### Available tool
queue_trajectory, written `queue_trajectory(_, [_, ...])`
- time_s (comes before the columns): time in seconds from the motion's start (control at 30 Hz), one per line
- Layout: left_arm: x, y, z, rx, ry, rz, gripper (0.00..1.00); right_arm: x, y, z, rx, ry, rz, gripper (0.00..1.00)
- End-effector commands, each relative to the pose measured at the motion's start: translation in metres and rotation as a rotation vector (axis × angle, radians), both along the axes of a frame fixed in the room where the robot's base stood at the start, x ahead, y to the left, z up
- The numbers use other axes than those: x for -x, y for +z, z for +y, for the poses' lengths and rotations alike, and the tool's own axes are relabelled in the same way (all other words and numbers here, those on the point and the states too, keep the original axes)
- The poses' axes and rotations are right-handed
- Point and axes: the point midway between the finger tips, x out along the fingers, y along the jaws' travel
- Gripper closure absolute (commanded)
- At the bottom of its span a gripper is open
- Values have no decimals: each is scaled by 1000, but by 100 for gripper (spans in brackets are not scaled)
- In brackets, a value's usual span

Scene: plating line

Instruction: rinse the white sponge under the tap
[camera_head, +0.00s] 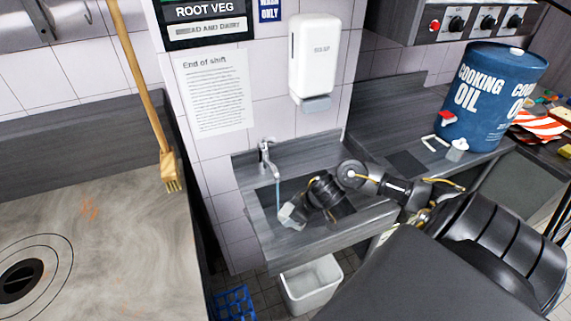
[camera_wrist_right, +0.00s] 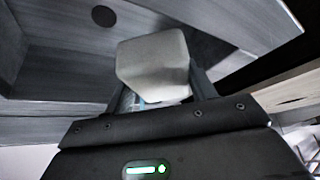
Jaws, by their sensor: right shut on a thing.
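The white sponge (camera_wrist_right: 153,65) is held between the fingers of my right gripper (camera_wrist_right: 158,92), which is shut on it. In the head view my right gripper (camera_head: 291,214) reaches into the small sink (camera_head: 262,236) from the right. The tap (camera_head: 265,153) is on the wall side of the sink, and a thin blue stream of water (camera_head: 278,194) falls from it. The stream comes down right by the gripper's tip; I cannot tell for certain whether it lands on the sponge. My left gripper is not in view.
A soap dispenser (camera_head: 315,58) hangs above the sink, and a white bin (camera_head: 311,284) stands below it. A blue cooking oil drum (camera_head: 492,97) stands on the counter at right.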

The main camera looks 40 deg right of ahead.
Motion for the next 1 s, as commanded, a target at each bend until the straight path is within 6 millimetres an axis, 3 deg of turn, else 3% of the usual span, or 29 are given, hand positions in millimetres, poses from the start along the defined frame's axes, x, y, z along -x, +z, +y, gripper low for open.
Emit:
queue_trajectory(0.23, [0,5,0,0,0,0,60,2,4,1,-1,0,1,66])
queue_trajectory(0.67, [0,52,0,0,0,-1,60,34,33,14,0,2,3,66])
queue_trajectory(1.0, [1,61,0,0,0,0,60,47,40,19,0,0,0,66])
